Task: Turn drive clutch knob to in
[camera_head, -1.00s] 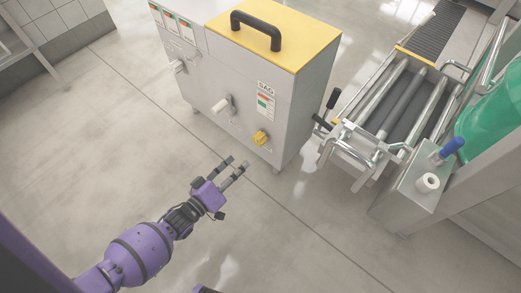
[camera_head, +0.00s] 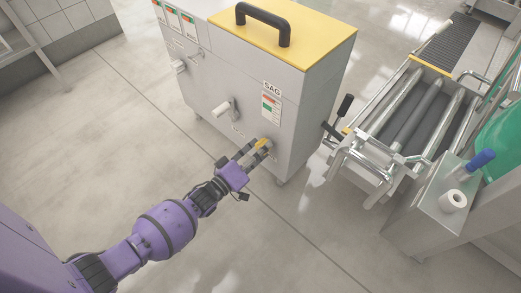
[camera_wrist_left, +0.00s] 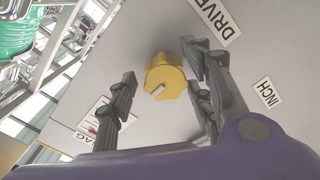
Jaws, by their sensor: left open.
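The drive clutch knob is yellow and sits low on the front of a grey cabinet (camera_head: 235,75); the knob (camera_head: 262,142) is partly hidden by my fingers in the head view. In the left wrist view the knob (camera_wrist_left: 165,75) is clear, round with a pale slot mark on its face. In the left wrist view the gripper (camera_wrist_left: 158,68) shows gaps between the fingers and the knob. Labels "DRIVE" (camera_wrist_left: 214,18) and "INCH" (camera_wrist_left: 268,93) are beside it. My right gripper is not in view.
A white handle (camera_head: 224,108) sticks out of the cabinet above the knob, and another (camera_head: 179,66) at upper left. A black lever (camera_head: 343,108) and roller conveyor (camera_head: 405,115) stand to the right. The floor in front is clear.

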